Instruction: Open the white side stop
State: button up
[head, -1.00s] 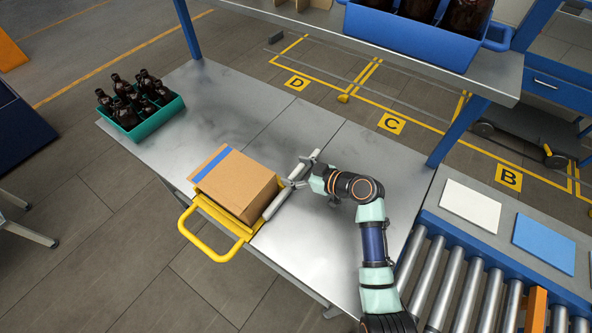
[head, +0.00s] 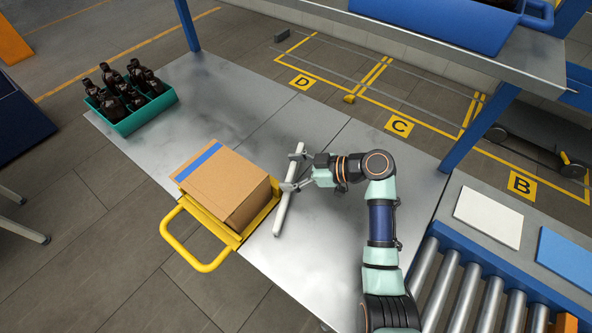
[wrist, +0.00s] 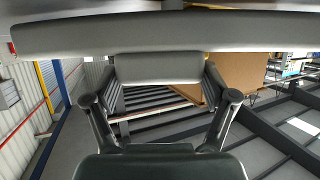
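The white side stop (head: 281,215) is a long pale bar just right of the cardboard box (head: 225,185) in the head view. It stands apart from the box and its yellow tray (head: 197,262), with a strip of bare table between, and lies at an angle to the tray edge. It also crosses the top of the wrist view (wrist: 170,33). My gripper (head: 294,171) is at the bar's upper half, its fingers on either side of a grey block (wrist: 158,68) beside the bar. The fingers appear shut on this block, which looks like part of the stop.
A green crate (head: 150,117) of brown bottles stands at the table's far left. A shelf (head: 400,35) with a blue bin hangs above at the back. A roller conveyor (head: 450,285) is at the lower right. The table middle (head: 225,110) is bare.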

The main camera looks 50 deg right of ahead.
jog(key=shift+o, duration=1.2)
jog(key=v, duration=1.2)
